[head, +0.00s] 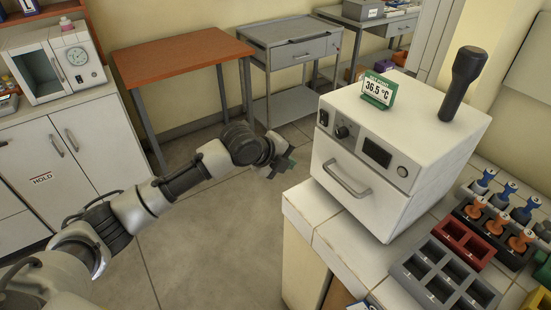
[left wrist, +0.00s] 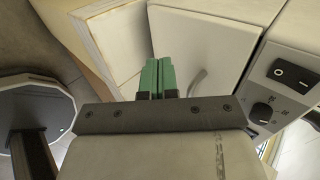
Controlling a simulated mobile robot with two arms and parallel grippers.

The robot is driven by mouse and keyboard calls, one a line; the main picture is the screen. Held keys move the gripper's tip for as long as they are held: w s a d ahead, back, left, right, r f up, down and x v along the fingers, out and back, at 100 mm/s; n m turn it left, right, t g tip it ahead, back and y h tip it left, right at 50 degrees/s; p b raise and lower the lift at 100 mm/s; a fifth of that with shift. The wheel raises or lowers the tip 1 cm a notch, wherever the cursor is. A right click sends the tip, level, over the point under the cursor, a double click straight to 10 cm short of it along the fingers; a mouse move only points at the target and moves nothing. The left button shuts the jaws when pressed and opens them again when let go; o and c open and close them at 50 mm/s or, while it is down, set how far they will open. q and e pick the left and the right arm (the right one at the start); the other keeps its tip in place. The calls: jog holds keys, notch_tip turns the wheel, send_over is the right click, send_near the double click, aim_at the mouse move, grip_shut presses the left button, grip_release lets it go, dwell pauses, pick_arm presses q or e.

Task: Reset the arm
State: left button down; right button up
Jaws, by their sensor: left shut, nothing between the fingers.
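My left arm reaches in from the left in the head view. Its gripper (head: 283,163) hangs over the floor, left of the white incubator (head: 345,193) and apart from it. In the left wrist view the green fingers (left wrist: 157,78) are together with nothing between them. The incubator's front with its handle (left wrist: 197,82) and switch panel (left wrist: 290,85) shows beyond them. My right gripper is not in view.
The incubator stands on a white tiled counter (head: 325,215). A black-handled object (head: 462,82) stands on its top. Grey (head: 440,275) and red (head: 463,243) racks sit to its right. An orange-topped table (head: 180,58) and a grey cart (head: 290,45) stand behind. Open floor lies around my left arm.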

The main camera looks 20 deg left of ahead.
pick_arm(q)
jog(key=a+v, duration=0.1)
jog(key=v, duration=0.3)
jog(key=a+f+n+y, duration=0.15)
jog(key=f+n, duration=0.35)
jog(key=f, duration=0.5)
jog(key=a+f+n+y, duration=0.1)
jog(key=a+f+n, duration=0.3)
jog(key=f, duration=0.6)
jog(key=s+a+f+n+g+y, duration=0.1)
jog(key=s+f+n, duration=0.25)
jog(key=f, duration=0.45)
jog(key=s+a+f+n+y, duration=0.1)
jog(key=s+a+f+n, duration=0.15)
jog(key=s+f, duration=0.45)
jog(key=s+f+n+g+y, duration=0.1)
jog(key=s+f+n+g, duration=0.3)
jog(key=s+f, duration=1.35)
jog(key=s+d+f+n, duration=0.1)
jog(key=s+f+n, duration=0.1)
jog(key=s, duration=0.9)
jog(key=s+d+f+n+g, duration=0.1)
jog(key=s+d+f+n, duration=0.1)
jog(key=s, duration=0.9)
jog(key=shift+f, duration=0.35)
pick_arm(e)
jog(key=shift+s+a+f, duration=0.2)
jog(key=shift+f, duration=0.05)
